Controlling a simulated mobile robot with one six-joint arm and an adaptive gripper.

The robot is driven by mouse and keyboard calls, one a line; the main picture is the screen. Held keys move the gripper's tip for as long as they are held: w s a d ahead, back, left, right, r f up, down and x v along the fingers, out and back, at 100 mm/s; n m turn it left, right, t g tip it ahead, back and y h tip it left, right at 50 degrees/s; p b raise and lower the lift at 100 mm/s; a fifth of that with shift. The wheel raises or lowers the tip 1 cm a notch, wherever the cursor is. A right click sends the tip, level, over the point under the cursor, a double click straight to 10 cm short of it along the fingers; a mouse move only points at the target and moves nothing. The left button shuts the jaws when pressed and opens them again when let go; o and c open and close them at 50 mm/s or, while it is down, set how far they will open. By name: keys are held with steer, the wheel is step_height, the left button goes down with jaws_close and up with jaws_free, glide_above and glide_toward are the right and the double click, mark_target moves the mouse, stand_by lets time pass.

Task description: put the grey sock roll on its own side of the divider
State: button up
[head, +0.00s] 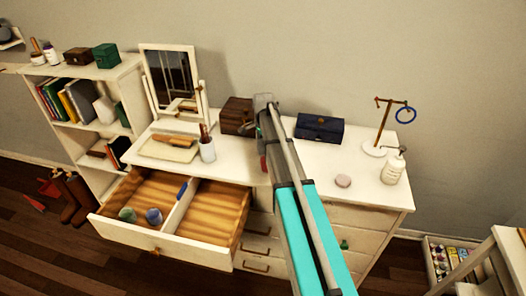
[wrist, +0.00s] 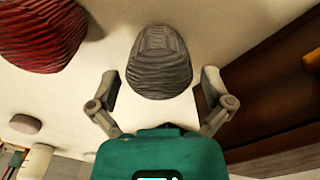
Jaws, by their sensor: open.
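The grey sock roll (wrist: 160,60) lies on the pale dresser top in the wrist view. My gripper (wrist: 160,80) is open, with one finger on each side of the roll's near end; I cannot tell whether they touch it. In the head view my arm hides the grey roll and most of the gripper. A red sock roll (wrist: 42,35) lies to the left in the wrist view. The open drawer (head: 165,247) has a white divider (head: 178,209) with a blue mark on it. A greenish roll (head: 127,215) and a blue roll (head: 154,216) lie in its left compartment; the right compartment looks empty.
On the dresser top stand a mirror (head: 170,78), a white cup (head: 207,150), a brown box (head: 237,116), a dark blue box (head: 319,128), a jewellery stand (head: 376,150) and a white bottle (head: 393,169). A pink round object (head: 343,181) lies near the front.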

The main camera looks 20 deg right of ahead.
steer(key=shift+f, duration=0.5)
steer(key=c, duration=1.1)
steer(key=shift+r, duration=0.15)
steer(key=shift+r+p, duration=0.85)
steer(key=shift+r, duration=0.05)
steer(key=s+a+r+p, duration=0.2)
steer(key=s+r+p, duration=0.9)
steer(key=s, duration=0.2)
steer(key=shift+s+a, duration=0.35)
